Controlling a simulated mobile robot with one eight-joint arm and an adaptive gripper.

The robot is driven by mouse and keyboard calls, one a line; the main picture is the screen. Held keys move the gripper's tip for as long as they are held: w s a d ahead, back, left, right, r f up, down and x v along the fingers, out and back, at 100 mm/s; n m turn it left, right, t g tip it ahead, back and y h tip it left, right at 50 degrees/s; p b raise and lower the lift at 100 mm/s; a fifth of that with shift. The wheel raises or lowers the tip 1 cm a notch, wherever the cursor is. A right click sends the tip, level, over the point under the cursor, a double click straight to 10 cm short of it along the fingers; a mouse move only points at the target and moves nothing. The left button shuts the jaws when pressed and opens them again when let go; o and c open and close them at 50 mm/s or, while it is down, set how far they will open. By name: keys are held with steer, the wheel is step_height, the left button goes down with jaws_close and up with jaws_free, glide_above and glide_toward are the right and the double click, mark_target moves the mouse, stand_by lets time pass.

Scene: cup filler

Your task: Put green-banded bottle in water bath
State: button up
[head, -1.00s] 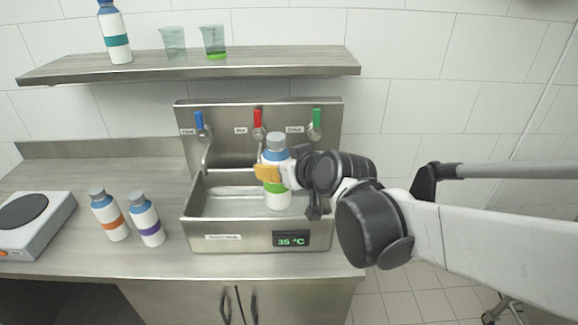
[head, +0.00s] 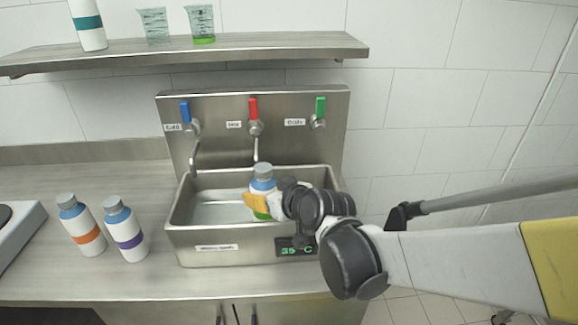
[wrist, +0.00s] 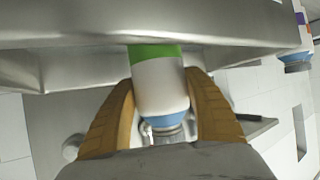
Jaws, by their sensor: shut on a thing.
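The green-banded bottle (head: 262,180) has a grey cap, a blue shoulder and a green band. It is inside the water bath's outline in the head view, with its lower part hidden behind the front wall. My gripper (head: 256,203) is shut on it, with its yellow fingers at its sides. The bottle also shows between the fingers in the wrist view (wrist: 160,85). The water bath (head: 215,255) is a steel basin with a 35 °C display. Whether the bottle touches the basin floor cannot be told.
An orange-banded bottle (head: 82,226) and a purple-banded bottle (head: 126,230) stand left of the basin. Cold, hot and green-handled taps (head: 254,110) are behind it. A shelf (head: 190,52) above holds a teal-banded bottle and two beakers. A hot plate (head: 15,235) is at the far left.

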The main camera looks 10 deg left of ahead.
step_height(320, 180, down, 3)
steer(key=shift+b, duration=0.6)
steer(key=shift+r, duration=0.1)
steer(key=o, duration=1.4)
